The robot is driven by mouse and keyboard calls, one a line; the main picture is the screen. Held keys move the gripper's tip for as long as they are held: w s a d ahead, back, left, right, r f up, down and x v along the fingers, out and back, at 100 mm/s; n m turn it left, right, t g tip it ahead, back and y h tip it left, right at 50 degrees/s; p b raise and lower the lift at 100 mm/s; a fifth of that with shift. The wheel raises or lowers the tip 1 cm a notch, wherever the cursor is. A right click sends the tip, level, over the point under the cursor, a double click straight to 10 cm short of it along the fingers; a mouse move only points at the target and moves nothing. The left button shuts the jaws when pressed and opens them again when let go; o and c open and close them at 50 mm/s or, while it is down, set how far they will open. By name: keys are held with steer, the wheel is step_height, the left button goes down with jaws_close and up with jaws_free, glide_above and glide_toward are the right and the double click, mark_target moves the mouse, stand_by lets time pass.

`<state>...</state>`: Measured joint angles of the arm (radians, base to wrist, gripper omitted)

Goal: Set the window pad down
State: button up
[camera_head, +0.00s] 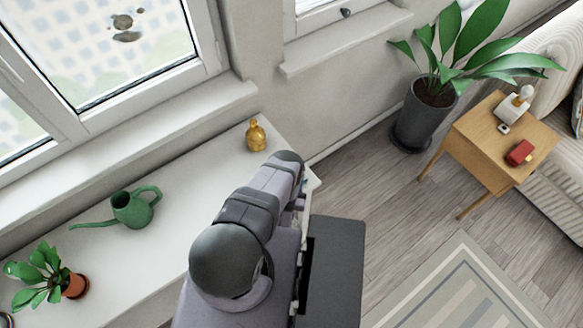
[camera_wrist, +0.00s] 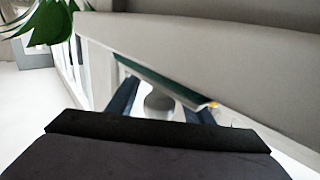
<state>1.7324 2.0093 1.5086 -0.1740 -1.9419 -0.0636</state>
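In the wrist view, the window pad (camera_wrist: 165,82) shows as a dark green strip with a pale edge, tilted down to the right. A rounded grey part (camera_wrist: 159,103) shows just below it. My gripper's dark blue fingers (camera_wrist: 164,104) stand on either side of this grey part and appear shut on it. The contact faces are not clearly visible. In the head view, my arm hides the gripper and most of what it holds, near the right end of the white counter (camera_head: 165,205).
On the counter stand a gold bottle (camera_head: 256,136), a green watering can (camera_head: 132,209) and a potted plant (camera_head: 75,285). The window (camera_head: 125,60) has dark smudges. A side table (camera_head: 490,150) and a large plant (camera_head: 425,115) stand right. Bare counter lies between can and bottle.

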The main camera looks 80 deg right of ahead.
steer(key=shift+r, duration=0.2)
steer(key=shift+a+f, duration=0.1)
steer(key=shift+a, duration=0.25)
steer(key=a, duration=0.1)
steer(key=a+p, duration=0.2)
steer(key=shift+r, duration=0.25)
steer(key=shift+a+f+p, duration=0.15)
steer(key=shift+a+p, duration=0.7)
steer(key=shift+p, duration=0.05)
steer(key=shift+a+f, duration=0.1)
